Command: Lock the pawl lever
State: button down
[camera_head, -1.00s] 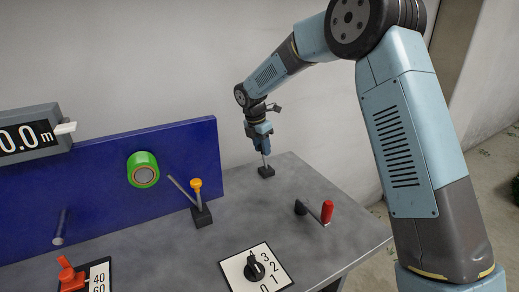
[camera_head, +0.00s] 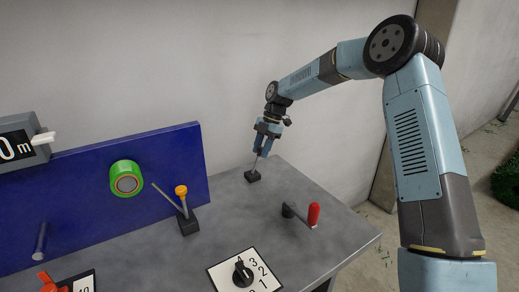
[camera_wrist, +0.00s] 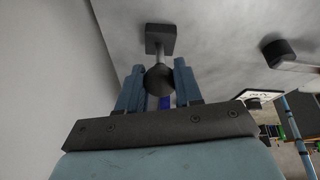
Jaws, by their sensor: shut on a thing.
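A thin grey lever (camera_head: 256,165) stands on a small black base (camera_head: 253,176) at the table's back right corner, leaning slightly right; I take it to be the pawl lever. My gripper (camera_head: 263,153) is shut on its top from above. In the wrist view, its dark round knob (camera_wrist: 160,78) sits between the two blue fingers of my gripper (camera_wrist: 160,85), with the rod and square base (camera_wrist: 162,38) beyond. The fingers hide part of the lever's top in the head view.
A crank with a red handle (camera_head: 313,215) stands right of the lever. A yellow-knobbed lever (camera_head: 181,191) and a green roll (camera_head: 126,179) are by the blue panel (camera_head: 75,200). A numbered dial (camera_head: 243,274) is in front. The table between them is clear.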

jog(key=shift+w+d+y, duration=0.25)
jog(key=shift+w+y, duration=0.05)
jog(key=shift+w, duration=0.1)
jog(key=c, duration=1)
grip_release()
jog(key=shift+c, duration=0.2)
jog(key=shift+o, duration=1.4)
jog(key=shift+s+f, duration=0.1)
jog(key=v, duration=1.3)
jog(key=shift+w+d+r, duration=0.2)
jog(key=shift+w+r, duration=0.05)
jog(key=shift+w, duration=0.05)
